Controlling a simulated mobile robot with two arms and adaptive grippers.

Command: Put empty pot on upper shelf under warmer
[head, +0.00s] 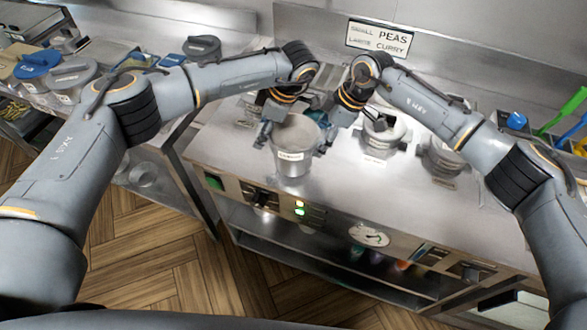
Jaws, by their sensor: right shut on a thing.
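A grey metal pot (294,162) with a small label on its front stands upright at the front of the steel warmer counter (340,185); it looks open-topped. I cannot tell whether its base touches the counter. My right gripper (325,138) is shut on the pot at its right side. My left gripper (268,132) is at the pot's left rim; whether its fingers grip the rim is unclear. The shelf (300,243) under the warmer is open at the front, below the control panel with lit green lamps.
A left worktop holds a blue-lidded tub (37,64) and grey tubs. Small coloured items (402,265) lie on the shelf's right. A PEAS and CURRY sign (378,37) hangs behind.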

